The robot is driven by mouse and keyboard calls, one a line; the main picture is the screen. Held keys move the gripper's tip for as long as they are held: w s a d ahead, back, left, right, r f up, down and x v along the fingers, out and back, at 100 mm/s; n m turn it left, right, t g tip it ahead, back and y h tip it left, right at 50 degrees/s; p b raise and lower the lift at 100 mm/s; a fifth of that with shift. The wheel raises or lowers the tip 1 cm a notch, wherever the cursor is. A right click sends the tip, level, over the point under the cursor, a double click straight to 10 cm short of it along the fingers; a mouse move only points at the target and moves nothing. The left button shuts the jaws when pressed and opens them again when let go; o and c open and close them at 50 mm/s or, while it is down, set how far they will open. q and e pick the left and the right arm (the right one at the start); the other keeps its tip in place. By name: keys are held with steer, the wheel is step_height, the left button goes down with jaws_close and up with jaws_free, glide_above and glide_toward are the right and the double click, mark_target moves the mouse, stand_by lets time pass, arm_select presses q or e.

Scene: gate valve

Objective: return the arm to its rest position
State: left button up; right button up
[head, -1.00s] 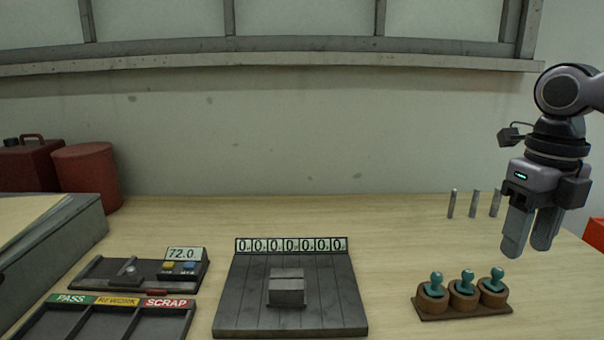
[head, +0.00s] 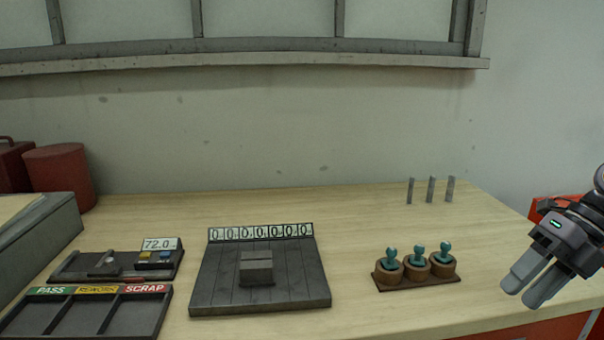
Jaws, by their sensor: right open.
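My right gripper (head: 524,288) is at the right edge of the head view, tilted with its fingers pointing down and left. Its two fingers are apart with nothing between them. It is near the right end of the table (head: 370,230), to the right of the stamp rack (head: 417,284), and touches nothing that I can see. Most of the right arm is cut off by the picture edge. My left gripper is not in view.
The rack holds three teal-handled stamps. Three metal pins (head: 431,190) stand behind it. A dark plate with a grey block (head: 256,268) is in the middle. A gauge (head: 158,258), a sorting tray (head: 165,312) and a red canister (head: 60,178) are at left.

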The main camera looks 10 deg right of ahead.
steer(key=s+a+f+m+t+y, duration=0.3)
steer(key=s+f+m+y, duration=0.1)
steer(key=f, duration=0.4)
steer(key=s+a+f+m+t+y, duration=0.25)
steer(key=f+t+y, duration=0.2)
steer(key=f, duration=0.25)
steer(key=w+a+f+m+t+h, duration=0.2)
steer(key=w+m+t+h, duration=0.25)
steer(key=m+t, duration=0.35)
step_height(320, 180, down, 8)
steer(key=a+m+g+h, duration=0.1)
steer(key=m+g+h, duration=0.1)
steer(key=m+h, duration=0.6)
steer(key=s+a+f+m+g+h, duration=0.1)
steer(key=s+a+f+m+g, duration=0.35)
steer(key=s+f, duration=0.4)
steer(key=w+a+f+m, duration=0.1)
steer(key=a+m, duration=0.3)
steer(key=a, duration=0.5)
steer(key=shift+w, duration=0.45)
